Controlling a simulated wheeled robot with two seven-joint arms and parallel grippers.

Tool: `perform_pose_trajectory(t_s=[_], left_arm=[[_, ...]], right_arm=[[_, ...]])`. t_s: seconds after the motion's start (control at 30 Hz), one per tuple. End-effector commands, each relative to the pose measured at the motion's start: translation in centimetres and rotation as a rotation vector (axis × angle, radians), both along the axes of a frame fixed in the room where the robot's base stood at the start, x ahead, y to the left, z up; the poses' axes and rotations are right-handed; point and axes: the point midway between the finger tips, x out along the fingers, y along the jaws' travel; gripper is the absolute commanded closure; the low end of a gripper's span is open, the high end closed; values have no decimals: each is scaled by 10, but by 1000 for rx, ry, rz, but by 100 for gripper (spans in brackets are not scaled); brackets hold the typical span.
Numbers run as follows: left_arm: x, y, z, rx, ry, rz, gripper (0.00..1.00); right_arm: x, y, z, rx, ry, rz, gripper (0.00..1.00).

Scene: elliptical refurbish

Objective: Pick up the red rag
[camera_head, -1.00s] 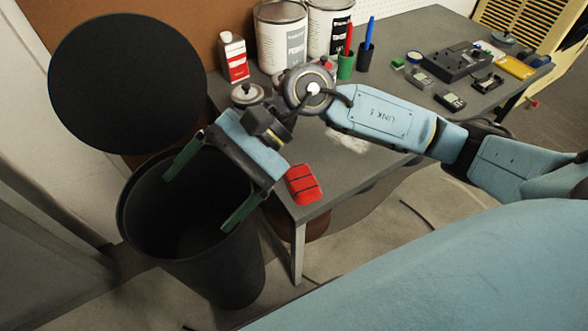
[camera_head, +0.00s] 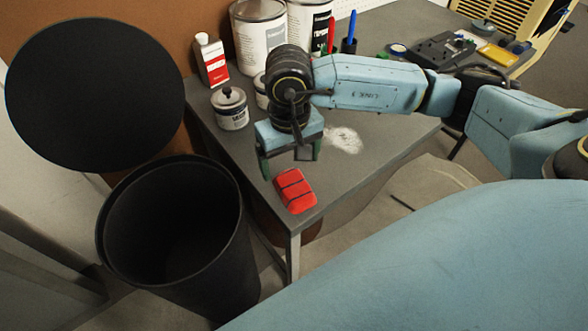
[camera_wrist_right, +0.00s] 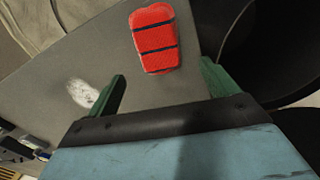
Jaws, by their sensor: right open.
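The red rag (camera_head: 295,191) is a folded red bundle with dark stripes. It lies on the near left corner of the grey table (camera_head: 385,140). My right gripper (camera_head: 291,168) is over the table just behind the rag, fingers pointing down. In the right wrist view, the rag (camera_wrist_right: 154,38) shows beyond and between the two green fingers of the open gripper (camera_wrist_right: 165,85), with nothing between them. The rag is apart from the fingers in that view. My left gripper is not in view.
A black bin (camera_head: 172,235) stands open left of the table, its round black lid (camera_head: 95,95) raised behind it. A small can (camera_head: 230,108), a red-and-white bottle (camera_head: 211,60) and large paint cans (camera_head: 260,38) stand behind the gripper. A white powdery patch (camera_head: 343,140) marks the tabletop.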

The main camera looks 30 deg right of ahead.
Motion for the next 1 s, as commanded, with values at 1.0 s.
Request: perform_pose_trajectory(t_s=[1.0], left_arm=[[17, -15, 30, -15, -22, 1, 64]], right_arm=[[3, -1, -55, 2, -1, 0, 48]])
